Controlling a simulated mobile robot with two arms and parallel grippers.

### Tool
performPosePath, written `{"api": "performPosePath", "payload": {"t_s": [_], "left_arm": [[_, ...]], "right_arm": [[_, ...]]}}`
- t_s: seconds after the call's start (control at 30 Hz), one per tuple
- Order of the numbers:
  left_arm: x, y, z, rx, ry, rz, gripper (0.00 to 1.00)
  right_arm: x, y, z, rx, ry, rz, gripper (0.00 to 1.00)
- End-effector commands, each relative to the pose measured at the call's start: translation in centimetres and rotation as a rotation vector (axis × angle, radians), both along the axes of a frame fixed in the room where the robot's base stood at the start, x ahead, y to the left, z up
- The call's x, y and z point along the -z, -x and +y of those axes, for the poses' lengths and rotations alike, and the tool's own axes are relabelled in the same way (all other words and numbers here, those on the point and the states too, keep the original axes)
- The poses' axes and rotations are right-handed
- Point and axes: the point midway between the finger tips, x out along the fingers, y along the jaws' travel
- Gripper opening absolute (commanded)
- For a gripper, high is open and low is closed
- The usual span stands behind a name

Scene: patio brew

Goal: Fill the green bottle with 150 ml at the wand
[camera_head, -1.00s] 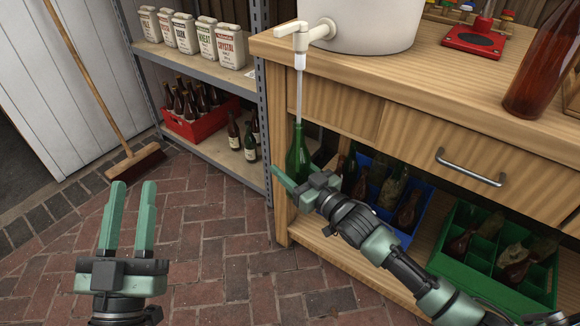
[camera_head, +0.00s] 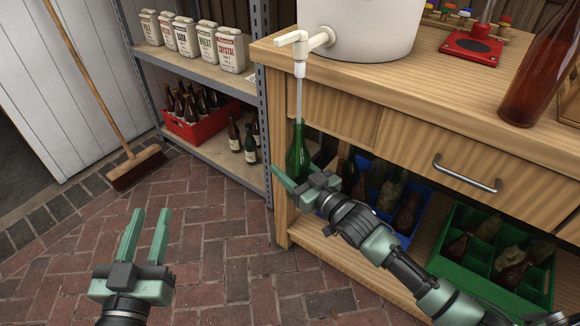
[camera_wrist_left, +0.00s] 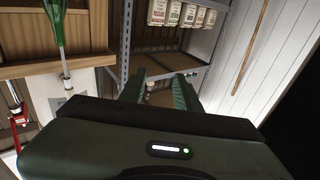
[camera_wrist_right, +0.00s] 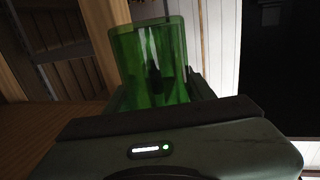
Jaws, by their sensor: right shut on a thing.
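The green bottle (camera_head: 298,152) stands upright in the head view, below the white tap (camera_head: 300,42). The pale wand (camera_head: 299,98) hangs straight down from the tap, and its lower end runs into the bottle's neck. My right gripper (camera_head: 297,175) is shut on the bottle's body. In the right wrist view the green glass (camera_wrist_right: 152,62) fills the space between the fingers. I cannot tell the liquid level. My left gripper (camera_head: 151,215) is open and empty above the brick floor. The bottle also shows upper left in the left wrist view (camera_wrist_left: 53,22).
The white bucket (camera_head: 360,28) stands on the wooden bench (camera_head: 400,85). A brown bottle (camera_head: 540,75) stands at the bench's right. Blue (camera_head: 418,212) and green (camera_head: 535,295) crates sit underneath. A metal shelf (camera_head: 205,75) and broom (camera_head: 137,166) are left. The floor between is clear.

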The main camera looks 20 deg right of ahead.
Motion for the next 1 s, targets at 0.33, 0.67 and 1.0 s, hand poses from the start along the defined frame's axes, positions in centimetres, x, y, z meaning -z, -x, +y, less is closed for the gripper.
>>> {"api": "performPosePath", "payload": {"t_s": [0.33,0.67,1.0], "left_arm": [[2.4,0.1,0.4,-0.007,-0.033,0.127,0.33],[4.7,0.5,0.8,-0.016,-0.064,0.246,0.33],[7.0,1.2,1.3,-0.023,-0.092,0.36,0.33]], "right_arm": [[-0.7,0.0,0.0,0.0,-0.001,-0.002,0.01],[-1.2,0.0,0.0,0.0,-0.001,-0.002,0.01],[-1.7,0.0,0.0,0.0,-0.001,-0.002,0.01]]}}
